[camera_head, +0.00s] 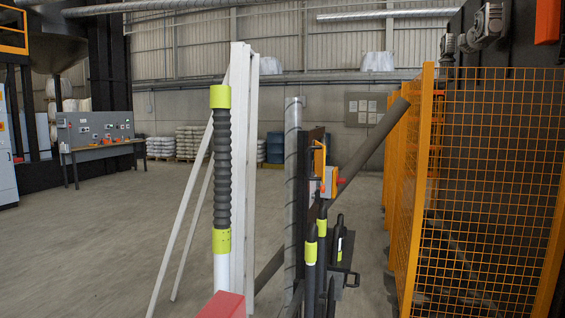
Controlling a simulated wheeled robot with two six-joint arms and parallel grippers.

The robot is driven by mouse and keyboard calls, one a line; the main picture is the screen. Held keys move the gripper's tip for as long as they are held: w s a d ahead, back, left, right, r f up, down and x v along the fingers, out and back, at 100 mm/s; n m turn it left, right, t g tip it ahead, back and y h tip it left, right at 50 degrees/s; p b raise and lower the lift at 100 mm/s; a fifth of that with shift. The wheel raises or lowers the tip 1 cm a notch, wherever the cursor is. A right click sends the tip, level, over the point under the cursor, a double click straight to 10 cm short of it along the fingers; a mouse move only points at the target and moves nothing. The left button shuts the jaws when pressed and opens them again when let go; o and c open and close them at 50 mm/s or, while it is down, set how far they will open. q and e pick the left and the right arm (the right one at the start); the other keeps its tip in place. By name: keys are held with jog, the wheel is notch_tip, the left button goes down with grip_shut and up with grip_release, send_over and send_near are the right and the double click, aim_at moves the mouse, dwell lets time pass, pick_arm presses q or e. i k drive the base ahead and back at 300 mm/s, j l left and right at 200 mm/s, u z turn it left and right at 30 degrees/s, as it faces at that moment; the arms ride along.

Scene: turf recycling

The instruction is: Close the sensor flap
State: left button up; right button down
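No part in view can be clearly told as the sensor flap. A narrow dark upright panel (312,141) with an orange bar stands right of centre, seen almost edge-on; I cannot tell whether it is the flap, or open or shut. Beside it is a small grey and orange unit (329,181) with a red knob. Neither of my grippers can be made out in this view.
A white post (240,170) with a black corrugated hose (222,165) stands near, left of centre, above a red block (222,305). A spiral metal pipe (292,190) stands right of it. Orange mesh fencing (490,180) closes the right side. Open floor (100,245) lies left.

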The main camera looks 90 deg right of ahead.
aim_at(319, 164)
jog(key=i+z, duration=0.15)
jog(key=z, duration=0.3)
jog(key=i+l+z, duration=0.1)
jog(key=z, duration=0.35)
jog(key=i+z, duration=0.15)
jog(key=z, duration=0.35)
jog(key=i+j+z, duration=0.1)
jog(key=z, duration=0.35)
jog(key=i+z, duration=0.15)
jog(key=z, duration=0.25)
jog(key=i+z, duration=0.15)
jog(key=z, duration=0.25)
jog(key=i+j+z, duration=0.1)
jog(key=z, duration=0.25)
jog(key=i+j+z, duration=0.15)
jog(key=z, duration=0.25)
jog(key=i, duration=0.05)
